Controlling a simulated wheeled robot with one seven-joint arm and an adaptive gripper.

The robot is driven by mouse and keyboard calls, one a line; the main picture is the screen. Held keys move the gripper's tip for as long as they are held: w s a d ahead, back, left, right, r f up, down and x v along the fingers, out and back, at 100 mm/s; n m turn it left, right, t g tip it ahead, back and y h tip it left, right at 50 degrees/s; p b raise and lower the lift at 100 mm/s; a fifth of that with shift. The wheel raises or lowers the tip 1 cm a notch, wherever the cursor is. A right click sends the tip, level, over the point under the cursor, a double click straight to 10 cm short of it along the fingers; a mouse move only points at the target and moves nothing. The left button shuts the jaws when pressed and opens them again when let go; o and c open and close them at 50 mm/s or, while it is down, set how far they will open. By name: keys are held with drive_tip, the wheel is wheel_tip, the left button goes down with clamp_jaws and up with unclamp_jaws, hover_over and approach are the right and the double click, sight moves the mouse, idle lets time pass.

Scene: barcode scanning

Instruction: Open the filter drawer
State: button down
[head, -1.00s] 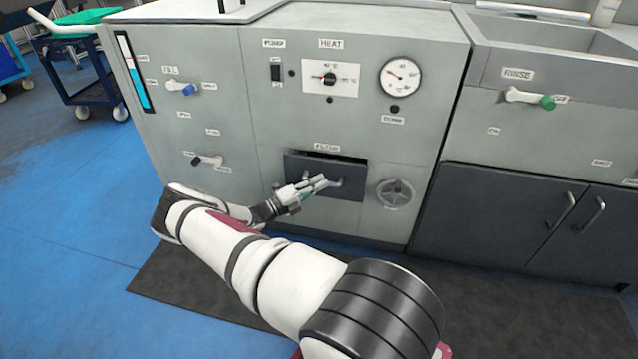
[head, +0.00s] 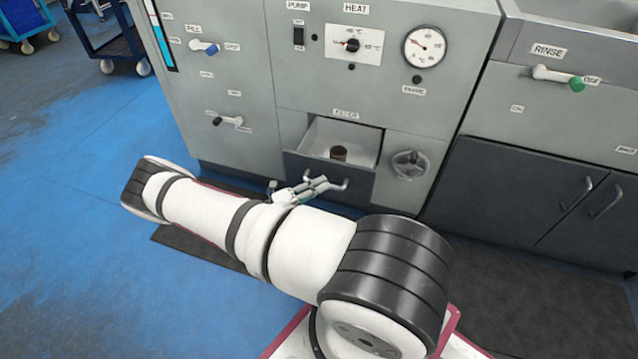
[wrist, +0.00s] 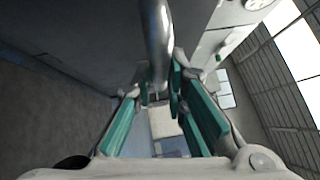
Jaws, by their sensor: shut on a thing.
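The filter drawer (head: 359,183) has a dark grey front and stands pulled out of the machine beneath the FILTER label. Its pale inside shows, with a small dark brown round thing (head: 338,153) in it. My gripper (head: 325,186) is at the left part of the metal bar handle (head: 346,184) on the drawer front. In the wrist view the handle (wrist: 156,40) runs down between the green-padded fingers, and the gripper is shut on it. The fingers hide part of the handle in the head view.
A handwheel (head: 410,164) is right of the drawer. A lever (head: 229,121) is on the panel to the left. The sink unit's dark cupboard doors (head: 520,190) are farther right. A dark mat (head: 500,290) lies on the blue floor.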

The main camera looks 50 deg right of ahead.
drive_tip(key=shift+r, duration=0.35)
drive_tip(key=c, duration=1.7)
unclamp_jaws()
drive_tip(key=shift+o, duration=0.5)
drive_tip(key=shift+s, duration=0.1)
drive_tip(key=shift+f, duration=0.15)
drive_tip(key=v, duration=1.3)
drive_tip(key=shift+s+a, duration=0.25)
drive_tip(key=shift+s, duration=0.05)
